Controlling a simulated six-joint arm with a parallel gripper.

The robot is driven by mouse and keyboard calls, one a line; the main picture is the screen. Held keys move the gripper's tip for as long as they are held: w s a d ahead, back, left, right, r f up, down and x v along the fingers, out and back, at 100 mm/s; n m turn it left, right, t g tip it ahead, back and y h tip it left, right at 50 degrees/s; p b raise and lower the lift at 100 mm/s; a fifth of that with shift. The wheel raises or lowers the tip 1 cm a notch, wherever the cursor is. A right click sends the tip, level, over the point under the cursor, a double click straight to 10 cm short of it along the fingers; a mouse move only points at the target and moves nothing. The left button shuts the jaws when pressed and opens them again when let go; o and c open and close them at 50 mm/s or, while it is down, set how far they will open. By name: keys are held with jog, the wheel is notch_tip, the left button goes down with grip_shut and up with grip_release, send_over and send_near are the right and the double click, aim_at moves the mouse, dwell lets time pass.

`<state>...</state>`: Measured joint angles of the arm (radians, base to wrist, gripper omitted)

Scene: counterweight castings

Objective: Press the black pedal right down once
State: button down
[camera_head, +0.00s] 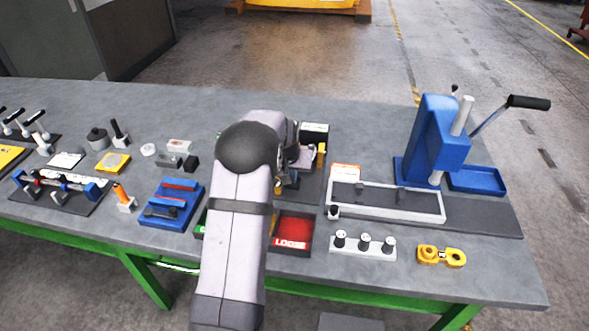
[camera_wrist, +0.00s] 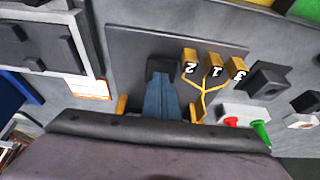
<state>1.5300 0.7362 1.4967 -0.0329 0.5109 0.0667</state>
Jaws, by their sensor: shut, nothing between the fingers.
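My gripper (camera_wrist: 160,84) shows in the wrist view as two blue-grey fingers closed together, with nothing between them. The black pedal (camera_wrist: 160,65) appears to be the dark square block just beyond the fingertips, on a dark grey plate (camera_wrist: 128,45). The fingertips overlap its near edge in the picture. I cannot tell whether they touch it or how far down it is. In the head view my arm hides the pedal and most of the gripper.
Yellow blocks numbered 2 (camera_wrist: 190,62), 1 (camera_wrist: 214,68) and 3 (camera_wrist: 237,70) stand right of the pedal, joined by yellow lines. A black block (camera_wrist: 268,80) lies farther right. A grey frame (camera_head: 388,214) and a blue press (camera_head: 433,145) stand right on the bench.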

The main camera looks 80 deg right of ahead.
notch_tip(320, 180, up, 9)
jog(key=p, duration=0.6)
dwell(0.7)
jog(key=shift+w+f, duration=0.1)
dwell(0.4)
jog(key=w+a+r+n+t+y, duration=0.1)
jog(key=w+a+n, duration=0.1)
jog(key=w+a, duration=0.55)
jog(key=w+a+n, duration=0.3)
jog(key=w+a, duration=0.2)
jog(key=w, duration=0.6)
jog(key=w+a+n+y, duration=0.1)
jog(key=w+a+n, duration=0.1)
jog(key=w+a, duration=0.35)
jog(key=w+a+n+y, duration=0.1)
jog(key=w+a, duration=0.2)
jog(key=a, duration=0.6)
jog(key=w+a+n+y+b, duration=0.1)
jog(key=a+n, duration=0.4)
jog(key=a, duration=1.2)
jog(key=s+a+f+n+g, duration=0.1)
jog(key=s+a+n, duration=0.4)
jog(key=a, duration=0.9)
jog(key=s, duration=0.3)
jog(key=shift+s+a+f+y, duration=0.15)
jog(key=shift+f+y, duration=0.1)
jog(key=shift+y, duration=0.05)
